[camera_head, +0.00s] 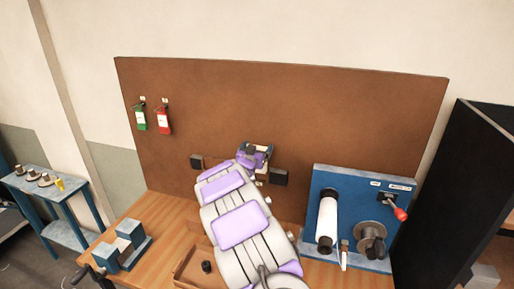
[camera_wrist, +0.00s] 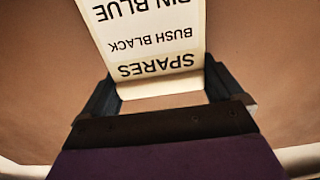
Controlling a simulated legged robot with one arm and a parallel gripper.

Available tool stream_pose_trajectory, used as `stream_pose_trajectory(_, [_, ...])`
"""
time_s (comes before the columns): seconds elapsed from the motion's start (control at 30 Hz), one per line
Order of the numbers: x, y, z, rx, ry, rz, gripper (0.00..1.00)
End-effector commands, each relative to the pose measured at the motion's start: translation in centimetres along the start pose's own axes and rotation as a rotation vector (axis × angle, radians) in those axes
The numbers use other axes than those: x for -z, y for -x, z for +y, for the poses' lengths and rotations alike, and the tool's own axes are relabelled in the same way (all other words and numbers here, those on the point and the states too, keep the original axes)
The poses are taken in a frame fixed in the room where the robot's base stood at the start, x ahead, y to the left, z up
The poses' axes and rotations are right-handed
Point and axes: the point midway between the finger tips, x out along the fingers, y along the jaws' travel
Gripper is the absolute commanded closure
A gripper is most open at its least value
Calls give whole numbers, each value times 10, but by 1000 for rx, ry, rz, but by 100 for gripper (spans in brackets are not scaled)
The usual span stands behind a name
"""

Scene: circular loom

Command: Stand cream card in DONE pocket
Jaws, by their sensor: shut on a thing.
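In the wrist view my gripper (camera_wrist: 160,88) has its dark fingers on either side of a cream card (camera_wrist: 150,45) and is shut on it. The card shows dark print, upside down here, reading "SPARES", "BUSH BLACK" and "PIN BLUE". In the head view my gripper (camera_head: 262,172) is close in front of the brown board, and my arm hides much around it. Two dark blocks, a left one (camera_head: 197,162) and a right one (camera_head: 279,177), show on the board beside my gripper. I cannot read a DONE label or tell which part is that pocket.
A green tag (camera_head: 140,117) and a red tag (camera_head: 163,118) hang on the brown board (camera_head: 290,100). A blue panel (camera_head: 350,185) with a white roll, a dial and a red-knobbed lever stands at right. A blue fixture (camera_head: 122,246) sits on the wooden bench (camera_head: 165,215) at left.

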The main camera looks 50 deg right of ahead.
Motion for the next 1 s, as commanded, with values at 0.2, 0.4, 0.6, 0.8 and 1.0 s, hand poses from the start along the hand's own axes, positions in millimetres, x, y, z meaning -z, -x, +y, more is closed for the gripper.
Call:
stream_pose_trajectory(0.2, [-10, 0, 0, 1, 0, 1, 42])
stream_pose_trajectory(0.4, [-19, 0, 0, 1, 0, 2, 42])
stream_pose_trajectory(0.6, [-28, 0, -1, 1, -1, 1, 42])
stream_pose_trajectory(0.8, [-27, 0, 0, 1, -1, 2, 0])
stream_pose_trajectory(1.0, [-27, 3, -1, 1, 0, 1, 0])
